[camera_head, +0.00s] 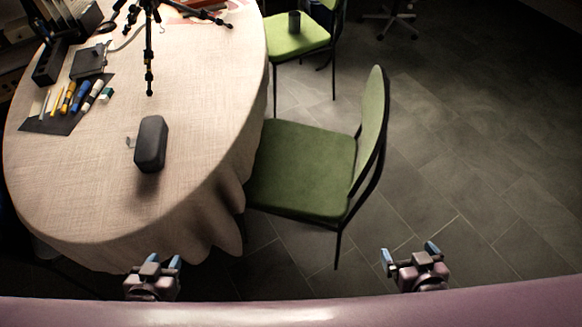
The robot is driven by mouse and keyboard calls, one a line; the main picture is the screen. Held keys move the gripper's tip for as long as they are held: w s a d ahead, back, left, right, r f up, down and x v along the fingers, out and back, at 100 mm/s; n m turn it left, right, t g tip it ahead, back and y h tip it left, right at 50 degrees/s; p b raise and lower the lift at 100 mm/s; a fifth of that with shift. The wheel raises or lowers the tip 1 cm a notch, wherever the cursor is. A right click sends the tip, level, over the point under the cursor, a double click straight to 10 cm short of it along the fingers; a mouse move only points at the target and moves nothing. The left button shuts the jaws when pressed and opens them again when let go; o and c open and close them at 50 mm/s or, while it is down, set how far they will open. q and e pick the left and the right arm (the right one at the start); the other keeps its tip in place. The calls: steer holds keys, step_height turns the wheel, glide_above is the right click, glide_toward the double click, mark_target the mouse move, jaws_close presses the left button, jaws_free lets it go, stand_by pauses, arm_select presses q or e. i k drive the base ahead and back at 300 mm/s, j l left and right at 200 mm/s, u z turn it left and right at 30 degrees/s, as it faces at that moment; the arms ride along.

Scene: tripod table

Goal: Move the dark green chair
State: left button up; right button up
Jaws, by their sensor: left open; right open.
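The dark green chair (303,168) stands upright on the floor, its seat against the right side of the cloth-covered table (205,150) and its tall backrest (372,122) facing right. Its legs are thin and black. My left gripper (161,262) is open and empty at the bottom left, in front of the table's near edge. My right gripper (411,254) is open and empty at the bottom right, nearer to me than the chair and to the right of its front leg. Neither gripper touches the chair.
A lighter green chair (297,38) with a dark cup (294,22) on it stands behind. The table holds a dark case (151,143), markers on a dark mat (45,124) and a tripod (149,50). The tiled floor (480,160) at right is clear.

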mark_target(301, 173)
steer(key=z, duration=0.25)
steer(key=l+u, duration=0.1)
steer(key=u, duration=0.45)
steer(key=l+u, duration=0.35)
steer(key=k+l+u, duration=0.15)
steer(key=l+u, duration=0.2)
steer(key=k+l+u, duration=0.2)
steer(key=l, duration=0.2)
steer(key=k+l+u, duration=0.15)
steer(key=l, duration=0.2)
steer(key=k+l, duration=0.35)
steer(key=l, duration=0.15)
steer(key=k+l+u, duration=0.1)
steer(key=k+l, duration=0.2)
steer(key=l, duration=0.25)
steer(key=k+l, duration=0.35)
steer(key=i, duration=0.3)
steer(key=u, duration=0.05)
